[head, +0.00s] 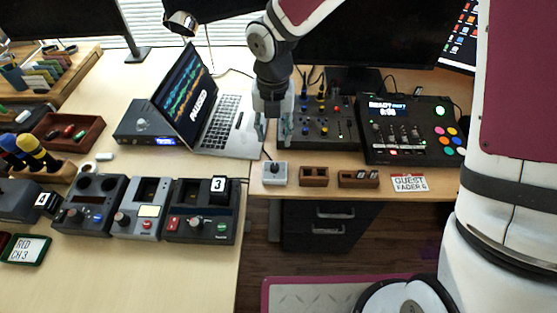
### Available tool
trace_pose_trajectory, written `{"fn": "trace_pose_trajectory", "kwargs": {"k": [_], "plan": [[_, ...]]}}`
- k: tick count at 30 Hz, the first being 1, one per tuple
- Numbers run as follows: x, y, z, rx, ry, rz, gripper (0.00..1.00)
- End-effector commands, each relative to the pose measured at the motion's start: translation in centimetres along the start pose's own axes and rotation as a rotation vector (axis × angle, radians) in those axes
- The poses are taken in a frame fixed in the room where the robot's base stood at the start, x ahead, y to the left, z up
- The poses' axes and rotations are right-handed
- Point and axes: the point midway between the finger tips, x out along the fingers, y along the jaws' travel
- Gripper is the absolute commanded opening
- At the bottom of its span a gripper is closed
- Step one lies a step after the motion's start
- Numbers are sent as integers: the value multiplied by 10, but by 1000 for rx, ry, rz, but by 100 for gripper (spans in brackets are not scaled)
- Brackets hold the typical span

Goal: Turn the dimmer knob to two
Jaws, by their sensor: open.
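My gripper (274,131) points down near the front edge of the right desk, its two fingers apart and nothing seen between them. Just below it in the picture is a small light-grey box (275,174) with a dark knob (274,166) on top. This may be the dimmer. The fingertips appear above and behind the knob, not around it. Whether they touch anything is unclear. The knob's pointer and any number marks are too small to read.
A laptop (222,122) stands left of my gripper and a mixer (325,128) right of it. Two small wooden holders (314,176) (345,180) and a "GUEST FADER 6" card (410,183) line the front edge. Several control boxes (200,228) stand on the left desk.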

Motion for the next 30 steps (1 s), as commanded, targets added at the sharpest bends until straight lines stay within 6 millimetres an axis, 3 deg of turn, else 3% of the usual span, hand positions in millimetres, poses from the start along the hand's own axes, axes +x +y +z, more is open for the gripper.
{"fn": "trace_pose_trajectory", "kwargs": {"k": [12,18,24,30], "plan": [[80,0,-2,-1,4,-3,42],[110,0,-1,1,3,-2,42],[124,0,-1,2,1,-1,42],[126,-1,-1,3,0,-1,42]]}}
